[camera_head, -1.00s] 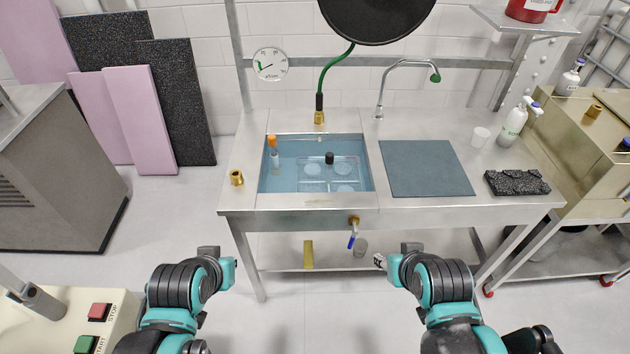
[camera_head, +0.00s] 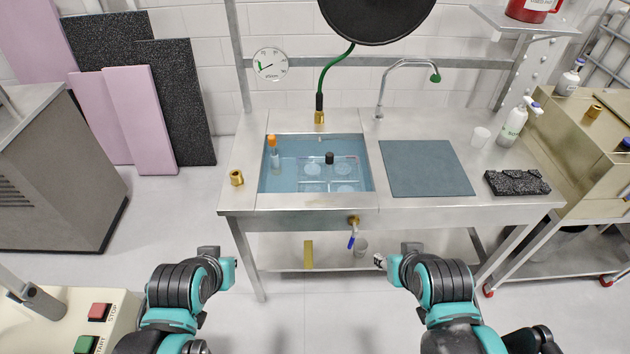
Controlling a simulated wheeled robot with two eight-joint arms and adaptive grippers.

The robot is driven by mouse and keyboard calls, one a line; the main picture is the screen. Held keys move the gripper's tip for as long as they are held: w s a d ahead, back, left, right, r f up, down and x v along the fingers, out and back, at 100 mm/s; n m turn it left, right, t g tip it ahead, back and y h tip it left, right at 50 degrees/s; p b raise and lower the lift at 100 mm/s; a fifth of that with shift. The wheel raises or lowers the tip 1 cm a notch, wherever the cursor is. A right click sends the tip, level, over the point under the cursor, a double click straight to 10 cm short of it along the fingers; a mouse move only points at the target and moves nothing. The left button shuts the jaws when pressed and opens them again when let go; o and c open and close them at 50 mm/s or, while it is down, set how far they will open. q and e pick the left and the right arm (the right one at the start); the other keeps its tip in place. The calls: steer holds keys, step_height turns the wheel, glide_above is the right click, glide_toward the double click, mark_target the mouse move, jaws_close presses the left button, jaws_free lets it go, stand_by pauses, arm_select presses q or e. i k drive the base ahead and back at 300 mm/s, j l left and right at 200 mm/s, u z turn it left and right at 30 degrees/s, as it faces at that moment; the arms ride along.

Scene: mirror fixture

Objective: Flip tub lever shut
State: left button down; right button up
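The tub (camera_head: 262,165) is a basin with blue-tinted liquid, set into the steel bench. A brass valve (camera_head: 354,220) sits on the bench's front face below the tub. Its lever (camera_head: 351,241) has a blue handle that hangs downward, slightly tilted. My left gripper (camera_head: 232,272) is left of the lever and lower in the picture. My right gripper (camera_head: 381,262) is just below and right of the lever, apart from it in the picture. Both are small and seen from behind, so their finger opening cannot be told.
A clear cup (camera_head: 361,248) is just below the valve. A brass-coloured block (camera_head: 308,254) stands on the lower shelf (camera_head: 430,245). In the tub are an orange-capped tube (camera_head: 273,157) and a clear tray (camera_head: 342,172). A control box (camera_head: 97,312) is at the lower left.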

mark_target(352, 240)
steer(key=k+l, duration=0.1)
steer(key=l, duration=1.7)
steer(key=k+u, duration=0.05)
